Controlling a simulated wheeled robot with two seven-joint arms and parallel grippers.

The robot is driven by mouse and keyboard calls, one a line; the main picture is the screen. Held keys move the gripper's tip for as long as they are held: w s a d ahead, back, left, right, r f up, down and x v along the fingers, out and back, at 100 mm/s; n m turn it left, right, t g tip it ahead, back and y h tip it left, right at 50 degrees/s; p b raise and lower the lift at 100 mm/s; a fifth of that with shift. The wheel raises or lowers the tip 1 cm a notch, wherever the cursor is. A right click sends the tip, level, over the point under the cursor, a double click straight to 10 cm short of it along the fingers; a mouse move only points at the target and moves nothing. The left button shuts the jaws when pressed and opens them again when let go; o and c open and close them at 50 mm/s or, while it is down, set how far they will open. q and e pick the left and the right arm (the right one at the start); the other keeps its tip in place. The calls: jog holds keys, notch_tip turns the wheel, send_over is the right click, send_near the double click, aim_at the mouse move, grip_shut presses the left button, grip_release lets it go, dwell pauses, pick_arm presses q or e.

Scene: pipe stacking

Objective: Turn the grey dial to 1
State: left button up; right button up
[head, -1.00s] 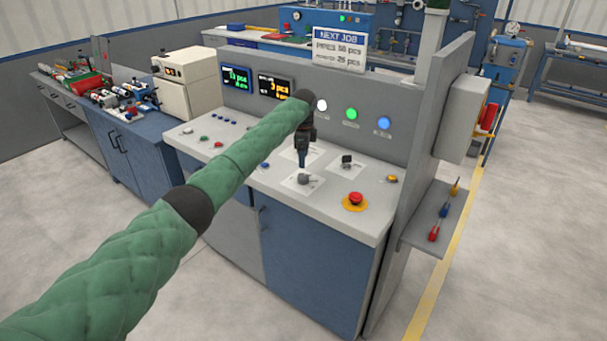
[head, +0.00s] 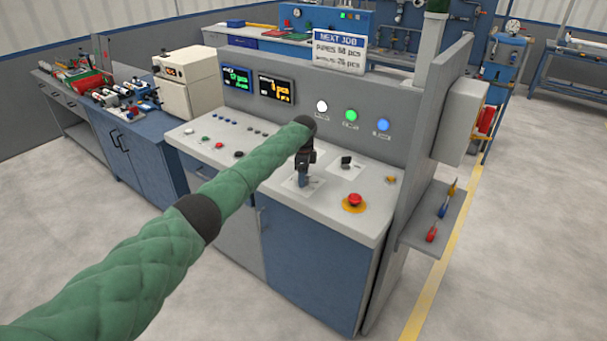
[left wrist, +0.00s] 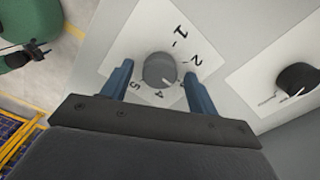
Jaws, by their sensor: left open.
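The grey dial (left wrist: 159,70) is a round knob on a white plate (left wrist: 150,30) marked with numbers. The figures 1, 2, 4 and 5 can be read, and the spot between 2 and 4 is partly covered by a finger. The dial's pale pointer mark faces the lower right, toward that covered spot. My left gripper (left wrist: 158,71) is open, with one blue finger on each side of the dial. In the head view my left gripper (head: 304,181) hides the dial. A small dark shape at the left wrist view's upper left may be my right gripper.
A black knob (head: 346,161) on its own white plate sits behind and right of the dial. A red emergency button (head: 354,200) is to the right on the console top (head: 330,222). An upright panel (head: 425,150) closes off the right end. Small buttons line the left.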

pick_arm(q)
jog(key=c, duration=1)
